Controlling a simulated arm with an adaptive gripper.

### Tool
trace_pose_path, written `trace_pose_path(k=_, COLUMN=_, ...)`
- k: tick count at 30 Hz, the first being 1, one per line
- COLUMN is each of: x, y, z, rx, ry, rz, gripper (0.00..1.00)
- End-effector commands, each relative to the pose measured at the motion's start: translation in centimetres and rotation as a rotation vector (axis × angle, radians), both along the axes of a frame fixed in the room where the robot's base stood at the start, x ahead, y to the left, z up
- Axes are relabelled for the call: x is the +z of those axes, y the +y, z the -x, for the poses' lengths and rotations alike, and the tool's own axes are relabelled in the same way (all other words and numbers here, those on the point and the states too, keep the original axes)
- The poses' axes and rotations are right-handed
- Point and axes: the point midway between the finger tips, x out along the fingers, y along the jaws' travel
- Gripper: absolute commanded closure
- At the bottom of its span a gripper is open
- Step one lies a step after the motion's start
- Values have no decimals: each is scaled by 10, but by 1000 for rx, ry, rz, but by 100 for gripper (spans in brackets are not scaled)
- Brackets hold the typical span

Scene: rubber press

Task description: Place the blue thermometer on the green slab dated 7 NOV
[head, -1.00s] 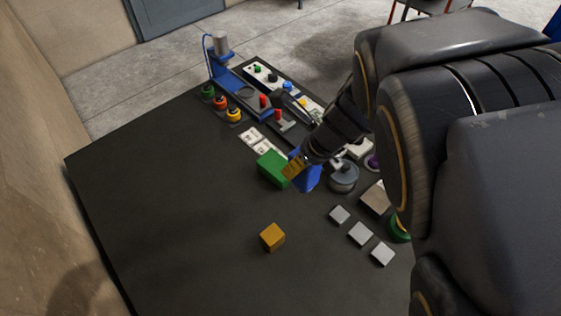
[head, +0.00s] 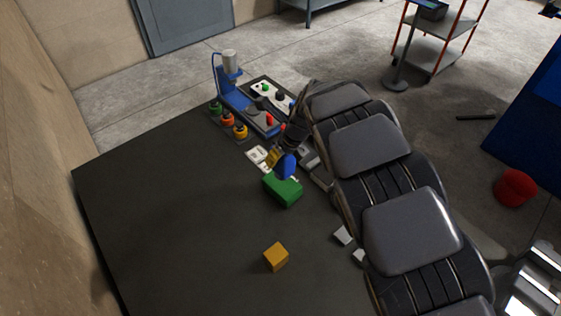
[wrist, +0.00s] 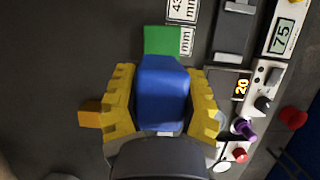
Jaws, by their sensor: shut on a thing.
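The blue thermometer (head: 289,166) is a blocky blue body; no dial or reading shows on it. My gripper (head: 275,157) has yellow fingers and is shut on it. In the wrist view the thermometer (wrist: 162,95) sits between both fingers of my gripper (wrist: 162,78). The green slab (head: 283,191) is a thick green block on the dark table. The thermometer shows at the slab's back edge, upright and partly over it; I cannot tell whether they touch. The slab (wrist: 165,38) also shows beyond the thermometer in the wrist view. No date can be read on it.
An orange cube (head: 275,256) lies on the table in front. White label cards (head: 257,154) lie behind the slab. A blue press (head: 230,90) and colored round pieces (head: 228,122) stand at the back. Small grey blocks (head: 343,235) lie near my arm. The table's left side is clear.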

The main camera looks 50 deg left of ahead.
Motion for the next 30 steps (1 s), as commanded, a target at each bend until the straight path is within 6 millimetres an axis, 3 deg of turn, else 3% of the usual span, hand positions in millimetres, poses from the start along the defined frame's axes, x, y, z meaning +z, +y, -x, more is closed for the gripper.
trace_pose_path(k=10, x=-17, y=13, z=-9, rx=-2, ry=0, rz=-3, gripper=90)
trace_pose_path(k=16, x=-46, y=11, z=-7, rx=0, ry=2, rz=3, gripper=90)
trace_pose_path(k=30, x=-52, y=12, z=-8, rx=-2, ry=-1, rz=-2, gripper=90)
